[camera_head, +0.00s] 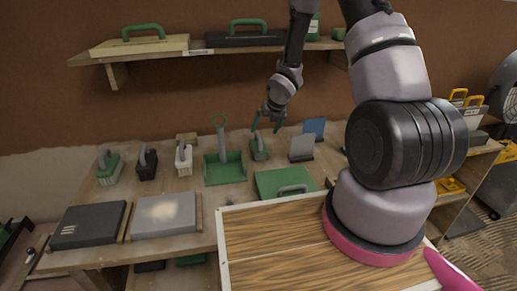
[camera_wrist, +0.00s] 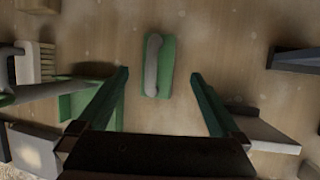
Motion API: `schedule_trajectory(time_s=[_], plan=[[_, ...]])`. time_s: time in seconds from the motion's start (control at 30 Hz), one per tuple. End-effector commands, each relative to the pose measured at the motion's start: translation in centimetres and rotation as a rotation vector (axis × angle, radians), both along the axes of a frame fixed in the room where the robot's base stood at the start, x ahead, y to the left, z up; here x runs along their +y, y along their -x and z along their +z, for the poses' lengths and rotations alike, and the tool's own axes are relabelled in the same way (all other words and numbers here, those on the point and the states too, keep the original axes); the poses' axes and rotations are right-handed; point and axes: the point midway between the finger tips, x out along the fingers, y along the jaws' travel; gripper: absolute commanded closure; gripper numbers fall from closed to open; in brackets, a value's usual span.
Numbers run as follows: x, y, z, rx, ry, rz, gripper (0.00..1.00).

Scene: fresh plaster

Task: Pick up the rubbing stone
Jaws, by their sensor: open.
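A small green block with a grey handle along its top (camera_wrist: 167,70) lies on the wooden bench in the wrist view. It also shows in the head view (camera_head: 259,150), between the green dustpan and a grey plate-like tool. It seems to be the rubbing stone, though its material is not clear. My gripper (camera_head: 267,125) is just above it, pointing down. In the wrist view my gripper (camera_wrist: 160,75) is open, with one green finger on each side of the block's near end. The fingers appear empty, and the gap to the block is hard to judge.
The green dustpan (camera_head: 225,170) stands close on the left, with handled brushes (camera_head: 184,159) beyond it. The grey tool (camera_head: 301,148) and a blue one (camera_head: 314,127) are on the right. A shelf (camera_head: 200,50) hangs above. A green handled float (camera_head: 270,183) lies nearer.

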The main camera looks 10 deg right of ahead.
Motion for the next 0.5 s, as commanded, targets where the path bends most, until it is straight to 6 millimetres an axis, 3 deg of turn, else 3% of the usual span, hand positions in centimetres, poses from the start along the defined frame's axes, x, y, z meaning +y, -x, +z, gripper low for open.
schedule_trajectory(time_s=[0.1, 0.37, 0.5], plan=[[0.4, -0.7, -1.9, 0.002, 0.000, -0.002, 0.00], [0.8, -1.5, -3.9, 0.003, 0.000, -0.004, 0.00], [1.4, -2.2, -5.8, 0.003, 0.000, -0.004, 0.00]])
